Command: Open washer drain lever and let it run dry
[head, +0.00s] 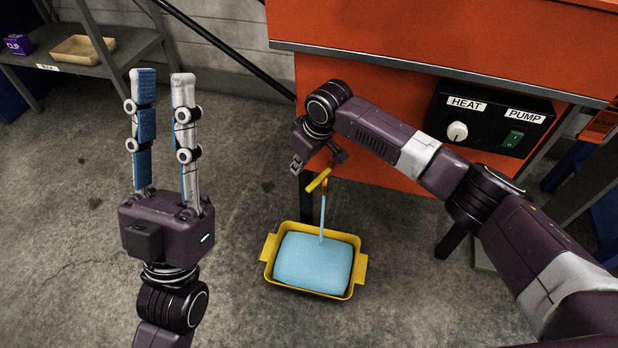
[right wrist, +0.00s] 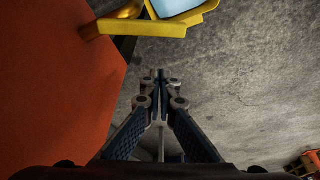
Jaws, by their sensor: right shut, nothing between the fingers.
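The orange washer (head: 350,130) fills the upper right of the head view. Its yellow drain lever (head: 319,180) sits low at its front; a light blue stream (head: 323,215) falls from there into a yellow tray (head: 265,250) on the floor. Blue liquid (head: 312,262) fills most of the tray. My right gripper (head: 297,166) is shut and empty, just left of and above the lever, apart from it. In the right wrist view its fingertips (right wrist: 160,76) meet, with the lever (right wrist: 112,26) and the tray (right wrist: 160,28) at the top. My left gripper (head: 163,75) points up, open and empty.
A control box with a HEAT knob (head: 457,132) and a green PUMP switch (head: 513,138) is on the washer's front, near my right arm. A grey shelf (head: 95,60) at upper left holds a beige tray (head: 80,50) and a purple box (head: 18,45). Floor left of the yellow tray is clear.

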